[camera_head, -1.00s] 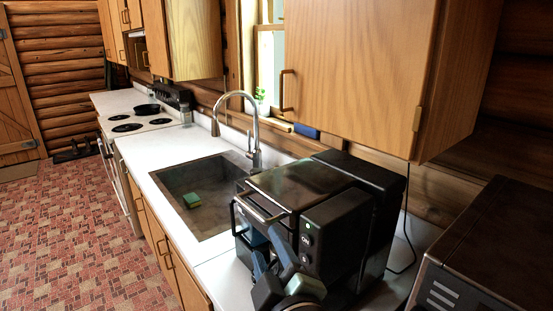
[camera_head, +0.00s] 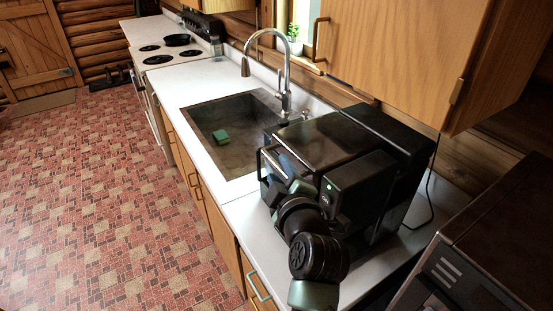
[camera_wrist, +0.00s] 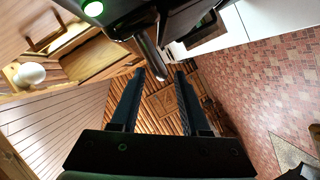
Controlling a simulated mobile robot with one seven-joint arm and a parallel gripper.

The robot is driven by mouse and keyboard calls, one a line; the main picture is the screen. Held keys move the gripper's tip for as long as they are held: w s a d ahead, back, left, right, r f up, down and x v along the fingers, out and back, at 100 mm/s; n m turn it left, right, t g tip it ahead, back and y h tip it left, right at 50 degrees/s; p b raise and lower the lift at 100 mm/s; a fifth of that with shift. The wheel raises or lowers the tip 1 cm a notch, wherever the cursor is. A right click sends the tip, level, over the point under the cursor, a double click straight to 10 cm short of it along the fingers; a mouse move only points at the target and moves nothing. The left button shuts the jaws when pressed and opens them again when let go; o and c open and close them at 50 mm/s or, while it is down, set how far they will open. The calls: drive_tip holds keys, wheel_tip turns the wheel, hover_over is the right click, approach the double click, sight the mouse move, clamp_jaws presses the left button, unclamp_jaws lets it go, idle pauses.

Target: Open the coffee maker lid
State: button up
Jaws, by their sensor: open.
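The black coffee maker (camera_head: 330,140) stands on the white counter to the right of the sink. Its flat dark lid is down, with a bar handle (camera_head: 262,172) along the left front edge. My gripper (camera_head: 279,158) is at the front of the machine close to this handle, and my wrist partly hides the machine's front. In the wrist view my gripper (camera_wrist: 160,74) is open, its two long black fingers apart. A metal bar (camera_wrist: 149,56), apparently the handle, ends between the fingertips in that picture. I cannot tell whether it touches a finger.
The sink (camera_head: 235,135) with a green sponge (camera_head: 220,136) and a tall faucet (camera_head: 287,70) lies left of the machine. A wooden cabinet (camera_head: 400,50) hangs above and behind. A dark appliance (camera_head: 490,250) stands at right.

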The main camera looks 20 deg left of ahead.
sight(278, 169)
drive_tip(key=shift+p+x, duration=0.3)
drive_tip(key=shift+x, duration=1.2)
drive_tip(key=shift+c, duration=0.2)
clamp_jaws()
